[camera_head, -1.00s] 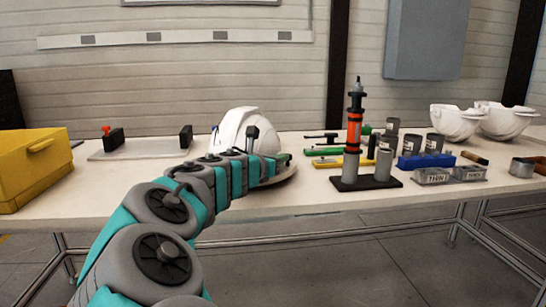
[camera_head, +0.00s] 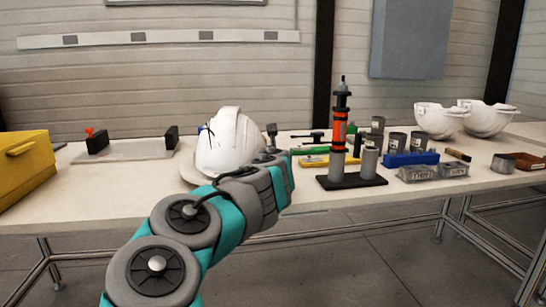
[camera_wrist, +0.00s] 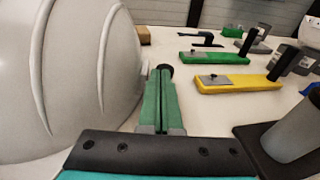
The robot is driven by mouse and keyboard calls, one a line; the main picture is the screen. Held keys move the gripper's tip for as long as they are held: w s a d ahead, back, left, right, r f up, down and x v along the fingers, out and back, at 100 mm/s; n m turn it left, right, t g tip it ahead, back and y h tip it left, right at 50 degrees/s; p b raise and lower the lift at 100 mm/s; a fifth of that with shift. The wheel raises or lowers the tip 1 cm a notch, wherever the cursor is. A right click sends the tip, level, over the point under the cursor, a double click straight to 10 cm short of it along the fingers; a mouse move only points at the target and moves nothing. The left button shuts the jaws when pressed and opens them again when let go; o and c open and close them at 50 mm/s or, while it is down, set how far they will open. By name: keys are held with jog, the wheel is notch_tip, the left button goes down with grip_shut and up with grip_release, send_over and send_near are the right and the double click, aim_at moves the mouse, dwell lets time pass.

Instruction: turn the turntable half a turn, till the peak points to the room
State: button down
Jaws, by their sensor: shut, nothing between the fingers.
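A white helmet shell (camera_head: 228,148) sits on the turntable (camera_head: 189,173), whose pale rim shows at the left below the shell. Dark marks show on the shell's left side; I cannot tell which way its peak points. A dark upright knob (camera_head: 271,130) stands just right of the shell. In the wrist view the shell (camera_wrist: 62,75) fills the left. My gripper (camera_wrist: 161,88) is shut and empty, beside the shell's right side. A dark round cap (camera_wrist: 166,70) shows at its fingertips; I cannot tell whether they touch. My arm hides the fingertips in the head view.
A black stand (camera_head: 351,182) with an orange tool (camera_head: 340,128) is close right of my wrist. Green (camera_wrist: 214,57) and yellow (camera_wrist: 240,83) tools lie beyond it. A yellow bin (camera_head: 25,165) is at far left. Two white shells (camera_head: 440,119) are at back right.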

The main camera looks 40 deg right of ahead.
jog(key=shift+w+d, duration=0.55)
jog(key=shift+d, duration=0.2)
jog(key=shift+w, duration=0.1)
dwell(0.4)
